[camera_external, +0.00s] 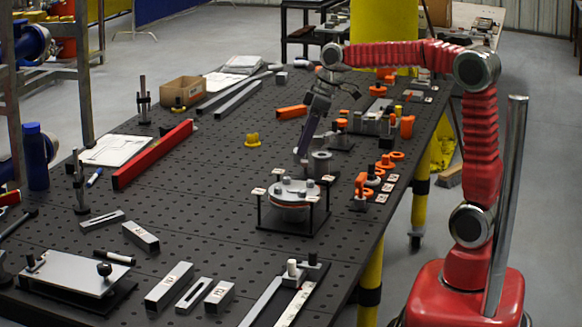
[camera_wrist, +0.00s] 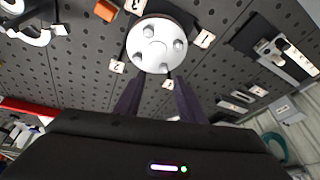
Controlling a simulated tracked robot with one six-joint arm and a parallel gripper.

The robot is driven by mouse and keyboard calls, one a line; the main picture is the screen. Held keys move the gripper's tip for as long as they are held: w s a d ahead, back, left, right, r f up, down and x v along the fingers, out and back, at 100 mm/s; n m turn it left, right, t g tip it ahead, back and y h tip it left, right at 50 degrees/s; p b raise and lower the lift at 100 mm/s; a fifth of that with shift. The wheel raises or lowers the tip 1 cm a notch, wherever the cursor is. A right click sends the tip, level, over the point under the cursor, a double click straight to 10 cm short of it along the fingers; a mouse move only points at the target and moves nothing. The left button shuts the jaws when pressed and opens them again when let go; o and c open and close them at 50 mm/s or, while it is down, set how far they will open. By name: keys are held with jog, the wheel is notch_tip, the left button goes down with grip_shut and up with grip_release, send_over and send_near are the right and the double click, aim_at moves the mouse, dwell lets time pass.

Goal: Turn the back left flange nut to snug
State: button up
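The round grey flange (camera_external: 293,188) sits in a low black stand on the perforated table, with an orange layer under its top plate. In the wrist view the flange (camera_wrist: 157,46) is a pale disc with several nuts near its rim. Numbered white tags stand around it. I cannot tell for sure which nut is the back left one. My gripper (camera_external: 301,155) points down just above the flange's far side. In the wrist view my gripper (camera_wrist: 158,82) has its two dark fingers apart with nothing between them, below the disc's near edge.
A grey cylinder (camera_external: 320,163) stands close behind the flange on the right. Orange parts (camera_external: 386,162) lie along the table's right side. A long red bar (camera_external: 153,155) lies to the left. The table between bar and flange is mostly clear, with a small yellow part (camera_external: 253,141).

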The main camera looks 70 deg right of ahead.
jog(key=s+a+f+m, duration=0.1)
jog(key=s+a+f, duration=0.1)
jog(key=s, duration=0.5)
jog(key=s+a+f+m+t+h, duration=0.1)
jog(key=s+a+f, duration=0.1)
jog(key=s, duration=0.6)
jog(key=s+a+f+m, duration=0.1)
jog(key=s+a+f, duration=0.1)
jog(key=s, duration=0.5)
jog(key=shift+s+a+t+h, duration=0.25)
jog(key=shift+a+t+h, duration=0.15)
jog(key=shift+a, duration=0.35)
